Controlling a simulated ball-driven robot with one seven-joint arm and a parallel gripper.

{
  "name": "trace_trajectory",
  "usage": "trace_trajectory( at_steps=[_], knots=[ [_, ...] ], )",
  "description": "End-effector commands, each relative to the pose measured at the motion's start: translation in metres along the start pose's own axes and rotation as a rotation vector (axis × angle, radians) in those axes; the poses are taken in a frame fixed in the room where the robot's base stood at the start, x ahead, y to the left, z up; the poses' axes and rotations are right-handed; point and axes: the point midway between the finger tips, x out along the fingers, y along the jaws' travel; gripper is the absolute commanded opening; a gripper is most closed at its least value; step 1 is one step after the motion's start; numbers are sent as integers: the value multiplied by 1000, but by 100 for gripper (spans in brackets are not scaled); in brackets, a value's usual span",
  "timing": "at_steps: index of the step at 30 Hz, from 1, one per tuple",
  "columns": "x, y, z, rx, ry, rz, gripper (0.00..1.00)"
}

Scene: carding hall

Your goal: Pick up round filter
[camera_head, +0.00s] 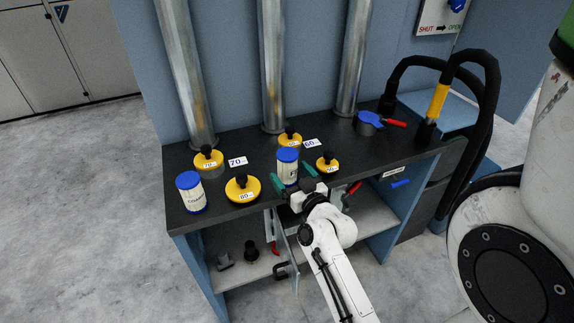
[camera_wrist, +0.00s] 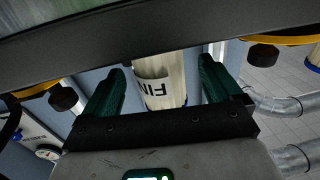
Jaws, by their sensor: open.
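Two round filters with blue caps and white labelled bodies stand upright on the dark bench top (camera_head: 440,150). One filter (camera_head: 190,193) is at the left front. The other filter (camera_head: 287,160) is near the middle, at my gripper (camera_head: 294,176). My gripper is open, its green fingers on either side of this filter in the head view. The wrist view, upside down, shows its label (camera_wrist: 156,88) beginning "FIN" between the two fingers, with a gap visible on each side. The fingers and wrist hide its lower part in the head view.
Yellow lids with black knobs stand close by: a left one (camera_head: 208,160), a front one (camera_head: 243,189), a back one (camera_head: 290,138) and a right one (camera_head: 327,163). Metal pipes (camera_head: 272,60) rise behind. A blue clamp (camera_head: 368,122) and black hose (camera_head: 490,90) are at right.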

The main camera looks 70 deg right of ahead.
Motion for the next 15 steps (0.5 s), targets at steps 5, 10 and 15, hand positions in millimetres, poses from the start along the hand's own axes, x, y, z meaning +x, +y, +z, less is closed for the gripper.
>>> trace_trajectory(
  at_steps=[5,10,15],
  knots=[
    [27,2,-7,0,3,1,92],
    [44,1,-4,0,0,0,92],
    [47,1,-2,0,1,0,92]
  ],
)
